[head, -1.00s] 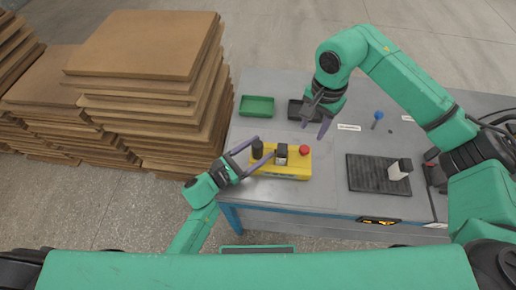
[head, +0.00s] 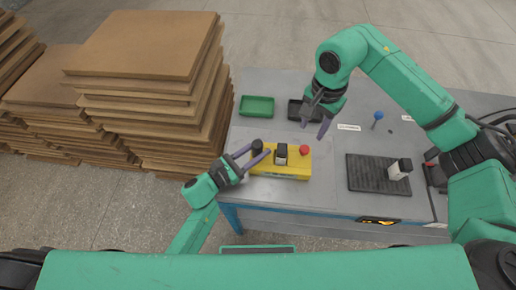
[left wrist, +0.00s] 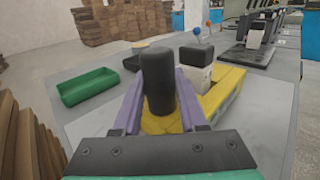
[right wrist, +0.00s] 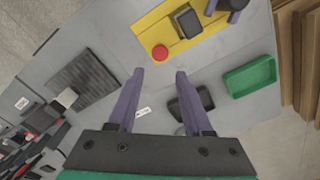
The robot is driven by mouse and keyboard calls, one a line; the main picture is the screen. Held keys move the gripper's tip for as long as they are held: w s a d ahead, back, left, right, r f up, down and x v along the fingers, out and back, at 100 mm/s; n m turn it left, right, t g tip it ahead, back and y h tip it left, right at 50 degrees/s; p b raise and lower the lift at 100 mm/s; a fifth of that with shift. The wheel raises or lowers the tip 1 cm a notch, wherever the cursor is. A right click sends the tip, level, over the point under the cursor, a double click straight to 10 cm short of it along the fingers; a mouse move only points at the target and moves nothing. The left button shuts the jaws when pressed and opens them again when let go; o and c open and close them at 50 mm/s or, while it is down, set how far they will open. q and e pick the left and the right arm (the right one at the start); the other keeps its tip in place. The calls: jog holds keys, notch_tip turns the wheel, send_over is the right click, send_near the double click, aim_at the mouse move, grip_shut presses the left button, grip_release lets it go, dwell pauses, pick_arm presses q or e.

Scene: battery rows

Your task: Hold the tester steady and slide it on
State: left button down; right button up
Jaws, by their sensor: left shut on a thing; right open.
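The yellow tester (head: 284,171) lies on the grey table near its left front. It carries a black upright handle (left wrist: 158,82) at its left end, a block with a black top (head: 281,153) in the middle and a red button (head: 304,150) at the right. My left gripper (head: 260,150) is shut on the black handle, with one finger on each side of it. The tester also shows in the right wrist view (right wrist: 163,30). My right gripper (right wrist: 153,75) is open and empty above the table, behind the tester; in the head view its fingers point down.
A green tray (head: 257,106) and a black tray (head: 294,110) stand at the back left. A dark ridged mat (head: 366,174) with a white, black-topped block (head: 399,169) lies right. A blue-knobbed item (head: 378,115) stands behind it. Board stacks (head: 150,45) stand left of the table.

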aim_at(305, 148)
jog(key=shift+o, duration=0.3)
jog(key=shift+o, duration=1.2)
jog(key=shift+r, duration=0.35)
jog(key=shift+m, duration=0.8)
notch_tip(305, 148, down, 11)
jog(key=shift+r, duration=0.2)
grip_shut()
